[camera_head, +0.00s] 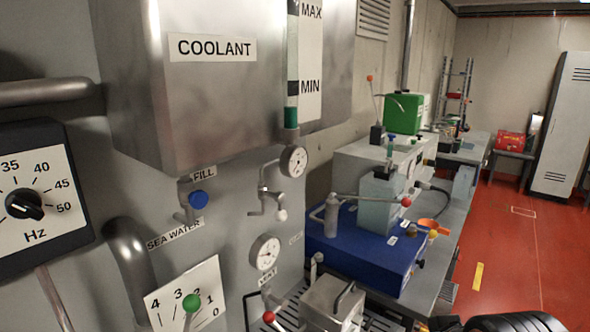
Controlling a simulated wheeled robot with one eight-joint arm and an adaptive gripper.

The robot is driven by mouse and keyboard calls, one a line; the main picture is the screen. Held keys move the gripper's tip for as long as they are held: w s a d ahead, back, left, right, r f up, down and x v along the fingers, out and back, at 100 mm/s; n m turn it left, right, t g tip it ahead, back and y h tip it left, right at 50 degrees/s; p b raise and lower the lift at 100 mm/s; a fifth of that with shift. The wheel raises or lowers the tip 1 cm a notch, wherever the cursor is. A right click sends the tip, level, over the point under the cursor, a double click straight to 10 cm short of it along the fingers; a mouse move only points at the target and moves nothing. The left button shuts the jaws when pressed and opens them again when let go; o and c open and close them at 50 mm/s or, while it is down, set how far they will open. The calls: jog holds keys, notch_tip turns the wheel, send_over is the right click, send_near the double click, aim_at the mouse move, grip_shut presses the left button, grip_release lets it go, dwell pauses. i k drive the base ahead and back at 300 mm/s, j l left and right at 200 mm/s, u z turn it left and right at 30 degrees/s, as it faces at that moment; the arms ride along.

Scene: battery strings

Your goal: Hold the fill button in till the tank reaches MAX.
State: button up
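The blue fill button (198,199) sits on a small grey valve under the FILL label (203,173), below the steel coolant tank (215,95). Nothing is seen touching the button. The sight tube (292,60) stands at the tank's right front edge, beside a scale marked MAX (311,11) and MIN (310,87). Green liquid (291,116) shows only in the tube's bottom part, with its top below the MIN mark. My gripper's fingers are not seen. A dark ribbed shape at the lower right edge may be part of my arm.
Left of the button are a Hz dial (28,197) and a thick bent pipe (130,265). Below are a green-knobbed lever (191,303) and a red-knobbed lever (268,317). Gauges (294,161) stand right of it. A cluttered bench (440,220) runs back beside open red floor (515,260).

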aim_at(198, 199)
jog(key=k+j+u, duration=0.25)
jog(key=k+j, duration=0.5)
